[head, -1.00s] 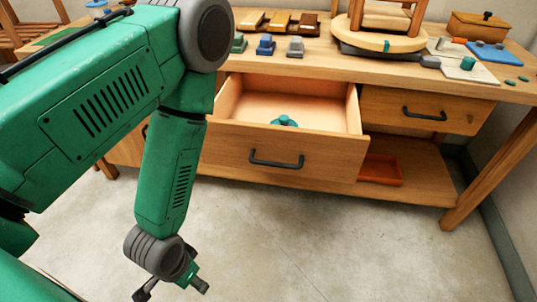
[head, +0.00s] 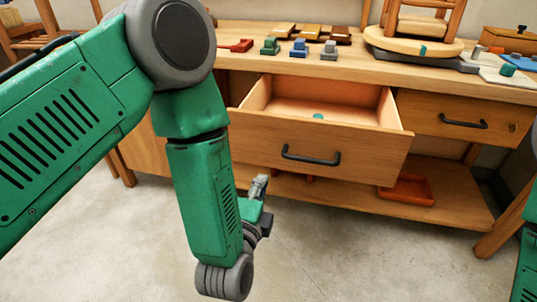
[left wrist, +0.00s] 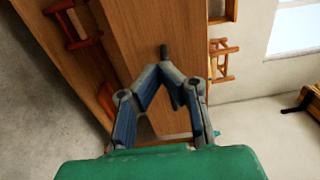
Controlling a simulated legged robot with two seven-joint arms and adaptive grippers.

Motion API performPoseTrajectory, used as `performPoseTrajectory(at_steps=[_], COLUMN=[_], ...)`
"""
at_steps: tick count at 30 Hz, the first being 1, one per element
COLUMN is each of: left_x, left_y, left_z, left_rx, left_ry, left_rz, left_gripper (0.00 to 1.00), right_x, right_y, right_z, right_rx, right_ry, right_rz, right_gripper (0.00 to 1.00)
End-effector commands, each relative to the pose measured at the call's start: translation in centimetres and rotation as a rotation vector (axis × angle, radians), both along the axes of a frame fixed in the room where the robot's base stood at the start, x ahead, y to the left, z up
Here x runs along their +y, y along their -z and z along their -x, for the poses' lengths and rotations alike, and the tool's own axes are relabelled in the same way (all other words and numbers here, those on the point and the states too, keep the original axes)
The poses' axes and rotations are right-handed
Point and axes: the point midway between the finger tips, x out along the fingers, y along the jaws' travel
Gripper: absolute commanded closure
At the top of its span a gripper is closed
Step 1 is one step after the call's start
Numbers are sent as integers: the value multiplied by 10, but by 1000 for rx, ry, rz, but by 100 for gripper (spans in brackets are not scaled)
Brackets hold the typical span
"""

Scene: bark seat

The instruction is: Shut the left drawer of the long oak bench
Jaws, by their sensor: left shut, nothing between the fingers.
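The long oak bench (head: 365,72) stands ahead in the head view. Its left drawer (head: 370,148) is pulled well out, with a black bar handle (head: 310,158) on its front and a small teal thing (head: 318,116) inside. My left gripper (head: 259,184) is shut and empty, low in front of the drawer's lower left part; whether it touches cannot be told. In the left wrist view, the fingers (left wrist: 164,78) come together before a broad wooden surface (left wrist: 155,30). My right gripper is out of view.
The right drawer (head: 485,123) is shut. An orange tray (head: 408,190) lies on the lower shelf. Coloured blocks and a round turntable (head: 412,42) with a wooden seat stand on the bench top. The concrete floor before the bench is clear.

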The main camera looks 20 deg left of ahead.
Motion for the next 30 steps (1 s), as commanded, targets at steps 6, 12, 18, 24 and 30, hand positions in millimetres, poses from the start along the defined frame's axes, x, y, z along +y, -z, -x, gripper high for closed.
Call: performPoseTrajectory(at_steps=[6, 12, 18, 24, 30], left_x=[2, 2, 1, 1, 1], left_y=[2, 2, 2, 1, 0], left_z=[-46, -87, -114, -123, -123], left_rx=[-3, -1, 2, 2, 3], left_ry=[-4, -4, -1, 1, 1], left_rz=[6, 5, 4, 2, 2], left_gripper=[100, 100, 100, 100, 100], right_x=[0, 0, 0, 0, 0], right_y=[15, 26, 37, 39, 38], right_z=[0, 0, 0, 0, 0], right_rx=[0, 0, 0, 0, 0], right_ry=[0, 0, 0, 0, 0], right_rz=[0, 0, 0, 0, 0], right_gripper=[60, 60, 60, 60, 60])
